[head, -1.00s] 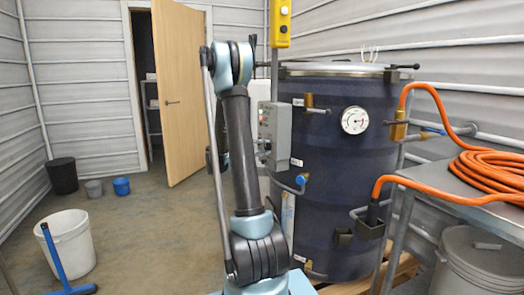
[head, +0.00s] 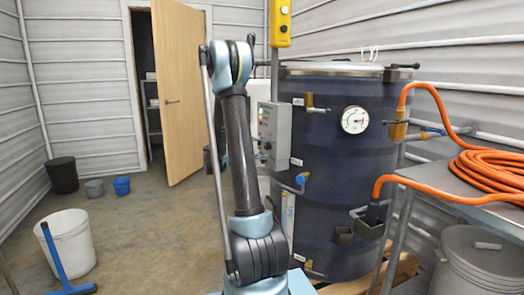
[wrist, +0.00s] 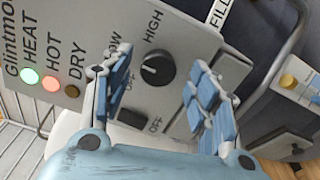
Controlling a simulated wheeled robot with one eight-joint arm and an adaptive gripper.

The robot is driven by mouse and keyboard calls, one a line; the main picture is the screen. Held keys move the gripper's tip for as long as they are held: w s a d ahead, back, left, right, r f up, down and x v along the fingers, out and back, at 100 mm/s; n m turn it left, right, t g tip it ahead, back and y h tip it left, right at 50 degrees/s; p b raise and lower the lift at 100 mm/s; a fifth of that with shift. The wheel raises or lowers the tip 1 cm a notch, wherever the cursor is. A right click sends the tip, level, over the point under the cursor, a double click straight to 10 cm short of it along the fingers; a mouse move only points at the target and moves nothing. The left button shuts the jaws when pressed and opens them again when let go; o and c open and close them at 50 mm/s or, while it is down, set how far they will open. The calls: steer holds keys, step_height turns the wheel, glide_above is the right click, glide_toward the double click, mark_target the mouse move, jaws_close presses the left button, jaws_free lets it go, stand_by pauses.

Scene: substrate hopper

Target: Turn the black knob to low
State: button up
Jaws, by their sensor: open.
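The black knob (wrist: 158,69) is round and sits on a grey control panel (wrist: 190,45) in the wrist view. My gripper (wrist: 160,88) is open, with one blue-padded finger on each side of the knob in the picture. I cannot tell whether either finger touches it. In the head view the panel (head: 277,122) is on the left side of the dark drum, and my arm hides most of my gripper.
The panel has a lit green HEAT lamp (wrist: 30,76), a pinkish HOT lamp (wrist: 51,83), a dark DRY lamp (wrist: 72,91) and a black switch (wrist: 133,119). The dark drum (head: 335,190) with pipes stands beside it. An orange hose (head: 490,170) lies at the right.

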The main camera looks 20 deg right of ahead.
steer(key=s+a, duration=0.1)
steer(key=a, duration=0.9)
steer(key=shift+s+a, duration=0.2)
steer(key=shift+a, duration=0.2)
steer(key=shift+s+f, duration=0.1)
steer(key=s+d+f+m+y, duration=0.1)
steer(key=s+f+y, duration=0.2)
steer(key=s+y, duration=1.15)
steer(key=s+a+f+m+y, duration=0.1)
steer(key=s+a+f, duration=0.2)
steer(key=s, duration=0.5)
steer(key=s+a+f+y, duration=0.1)
steer(key=s+a+f, duration=0.3)
steer(key=s, duration=0.4)
steer(key=s+a+f+m+y, duration=0.1)
steer(key=s+a+f, duration=0.2)
steer(key=s+a, duration=0.3)
steer(key=shift+s+f+m, duration=0.3)
steer(key=shift+s, duration=0.85)
